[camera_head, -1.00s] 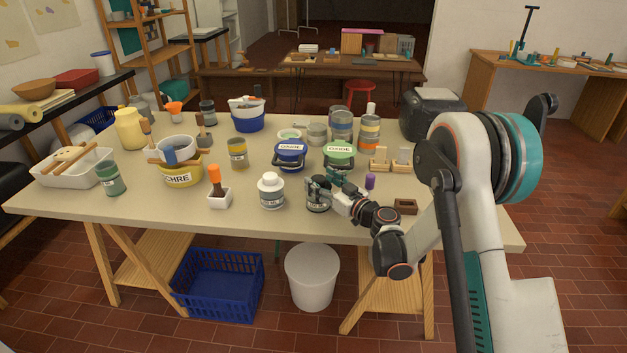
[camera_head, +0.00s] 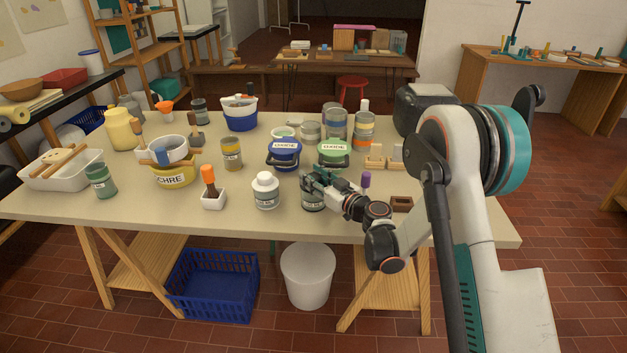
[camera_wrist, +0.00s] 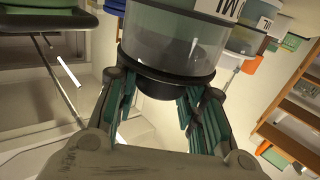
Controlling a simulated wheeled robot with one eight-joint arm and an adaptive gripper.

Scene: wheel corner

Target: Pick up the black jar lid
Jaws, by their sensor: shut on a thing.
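The black jar lid (camera_wrist: 165,77) shows in the wrist view as a dark disc with a narrower black part, between the green pads of my gripper (camera_wrist: 158,104). My gripper is shut on this narrower part. The clear jar (camera_wrist: 170,38) with a white label meets the lid and appears inverted in this view. In the head view my gripper (camera_head: 315,183) is at the top of the jar (camera_head: 312,204) near the table's front edge. The lid is mostly hidden there by my fingers. I cannot tell whether the lid is apart from the jar.
Blue (camera_head: 285,157) and green-lidded (camera_head: 333,155) tubs stand behind. A purple-topped item (camera_head: 366,181) and a small brown block (camera_head: 401,204) are to the right on the table (camera_head: 240,224).

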